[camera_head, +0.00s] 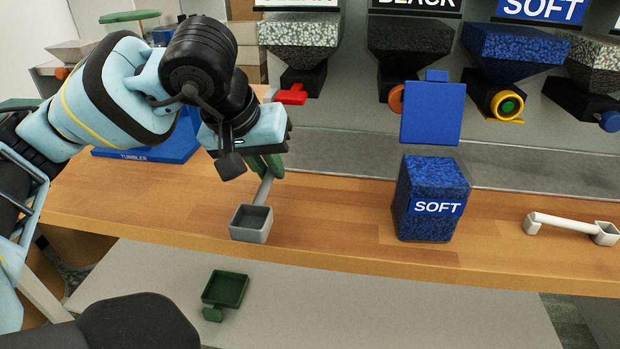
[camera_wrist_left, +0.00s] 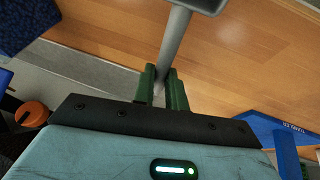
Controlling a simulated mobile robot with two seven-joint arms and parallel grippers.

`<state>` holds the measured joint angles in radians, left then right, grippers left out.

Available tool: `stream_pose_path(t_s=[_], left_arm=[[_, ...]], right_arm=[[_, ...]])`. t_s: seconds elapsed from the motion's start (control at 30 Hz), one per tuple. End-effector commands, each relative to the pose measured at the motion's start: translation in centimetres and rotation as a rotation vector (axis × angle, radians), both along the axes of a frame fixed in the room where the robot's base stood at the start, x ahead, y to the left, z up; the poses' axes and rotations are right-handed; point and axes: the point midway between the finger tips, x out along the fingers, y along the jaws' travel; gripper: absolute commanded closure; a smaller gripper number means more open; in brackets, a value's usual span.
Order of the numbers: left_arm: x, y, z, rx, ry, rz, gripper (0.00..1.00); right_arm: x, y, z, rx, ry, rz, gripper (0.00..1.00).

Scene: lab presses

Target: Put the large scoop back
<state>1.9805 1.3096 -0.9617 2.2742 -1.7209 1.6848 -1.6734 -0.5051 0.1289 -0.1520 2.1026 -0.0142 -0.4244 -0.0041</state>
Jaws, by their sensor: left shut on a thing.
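My left gripper (camera_head: 266,168) is shut on the handle of a grey scoop (camera_head: 251,222), its green fingers on either side of the handle. The scoop's square, open cup hangs below the fingers, over or on the front part of the wooden bench; I cannot tell whether it touches. In the left wrist view the grey handle (camera_wrist_left: 174,45) runs up from between the fingers (camera_wrist_left: 162,90) to the cup at the top edge. A second, smaller-looking pale scoop (camera_head: 570,226) lies on the bench at the right. My right gripper is not in view.
A blue speckled container labelled SOFT (camera_head: 431,215) stands on the wooden bench (camera_head: 340,225), with an upright blue panel (camera_head: 433,113) behind it. Several hoppers line the back. A blue TUMBLER base (camera_head: 150,152) is at the left.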

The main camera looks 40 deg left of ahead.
Motion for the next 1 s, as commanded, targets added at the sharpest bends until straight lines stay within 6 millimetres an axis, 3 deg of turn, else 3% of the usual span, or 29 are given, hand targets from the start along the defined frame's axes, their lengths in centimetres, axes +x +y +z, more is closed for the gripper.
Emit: stream_pose_path(t_s=[0.2,0.33,0.63,0.9,1.0], left_arm=[[3.9,-2.6,-0.4,0.0,0.0,-0.002,1.0],[5.3,-3.4,-0.6,0.0,0.0,-0.001,1.0],[5.8,-3.7,-0.9,0.002,0.0,0.002,1.0],[5.7,-3.6,-4.0,0.001,0.002,0.003,1.0],[5.8,-3.7,-4.3,-0.001,0.0,0.002,1.0]], right_arm=[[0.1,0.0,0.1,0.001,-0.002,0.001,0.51],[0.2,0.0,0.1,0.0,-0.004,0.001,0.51],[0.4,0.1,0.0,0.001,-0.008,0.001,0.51],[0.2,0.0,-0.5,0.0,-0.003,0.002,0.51],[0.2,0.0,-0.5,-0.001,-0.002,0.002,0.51]])
